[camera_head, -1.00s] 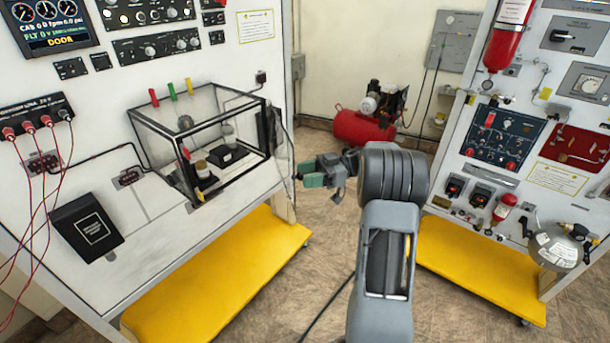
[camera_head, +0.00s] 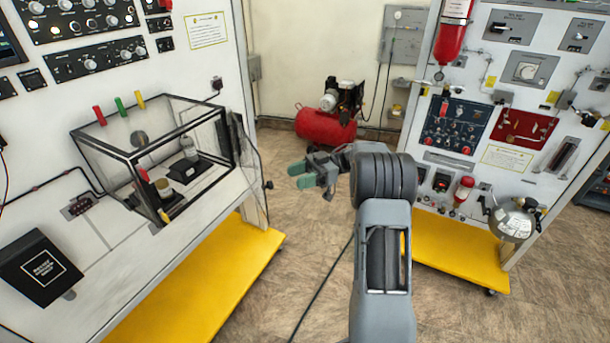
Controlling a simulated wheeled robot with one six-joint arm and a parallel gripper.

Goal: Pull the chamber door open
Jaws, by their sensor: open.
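The chamber (camera_head: 150,152) is a clear box with a black frame, fixed to the white panel on the left. Its door (camera_head: 246,150) seems to be the clear, dark-edged panel at the box's right end. A small dark knob (camera_head: 268,185) shows at its outer edge. I cannot tell whether the door is shut or slightly ajar. My gripper (camera_head: 302,175), with greenish fingertips, is open and empty. It points left toward the door, to the right of the knob in the picture and apart from it.
A yellow base (camera_head: 190,285) juts out below the left panel. A red compressor (camera_head: 325,127) stands by the back wall. On the right is another white panel with a yellow base (camera_head: 450,245) and a metal tank (camera_head: 515,220). Open floor lies between.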

